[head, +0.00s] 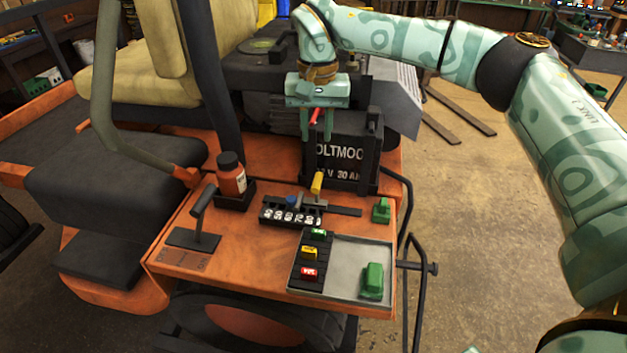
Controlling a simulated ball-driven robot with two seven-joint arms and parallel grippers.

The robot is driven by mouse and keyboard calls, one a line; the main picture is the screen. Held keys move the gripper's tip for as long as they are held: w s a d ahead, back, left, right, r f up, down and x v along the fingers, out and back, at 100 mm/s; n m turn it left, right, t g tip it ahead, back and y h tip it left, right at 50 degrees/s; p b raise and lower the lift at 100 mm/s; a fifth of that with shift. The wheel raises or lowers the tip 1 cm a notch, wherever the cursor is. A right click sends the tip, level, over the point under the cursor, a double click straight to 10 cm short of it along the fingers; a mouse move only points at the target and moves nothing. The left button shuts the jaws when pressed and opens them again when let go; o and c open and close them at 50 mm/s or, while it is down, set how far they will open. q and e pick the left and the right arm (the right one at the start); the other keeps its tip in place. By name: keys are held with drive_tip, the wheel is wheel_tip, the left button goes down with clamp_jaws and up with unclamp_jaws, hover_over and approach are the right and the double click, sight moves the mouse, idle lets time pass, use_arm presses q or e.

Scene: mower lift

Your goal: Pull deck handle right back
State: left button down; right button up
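My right gripper (316,125) comes in from the right and points down above the black battery (350,150). Its two fingers are apart, with a small red piece (314,117) showing between or behind them; I cannot tell whether they touch it. No part is clearly marked as the right deck handle. A black T-shaped lever (201,205) stands on a dark plate at the left of the orange deck (235,262), well away from the gripper. A bent black bar (407,205) runs along the deck's right side. My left gripper is out of view.
A grey tray (345,253) holds red, yellow and green pieces at the deck's front. An orange bottle (232,180), a numbered slider strip (290,212) and a yellow-tipped knob (317,184) stand behind. The seat (115,170) is left; the floor at right is largely clear.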

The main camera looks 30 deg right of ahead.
sight(319, 180)
wheel_tip(319, 180, down, 16)
drive_tip(key=shift+s+d+r, duration=0.1)
idle(0.4)
clamp_jaws()
drive_tip(key=shift+s+d, duration=0.1)
drive_tip(key=shift+d, duration=0.1)
drive_tip(key=s+d+p, duration=0.1)
drive_tip(key=d, duration=0.1)
drive_tip(key=s+d+p, duration=0.4)
drive_tip(key=d, duration=0.1)
drive_tip(key=shift+s+r, duration=0.1)
drive_tip(key=shift+r, duration=0.1)
drive_tip(key=shift+d+f, duration=0.1)
drive_tip(key=shift+f, duration=0.05)
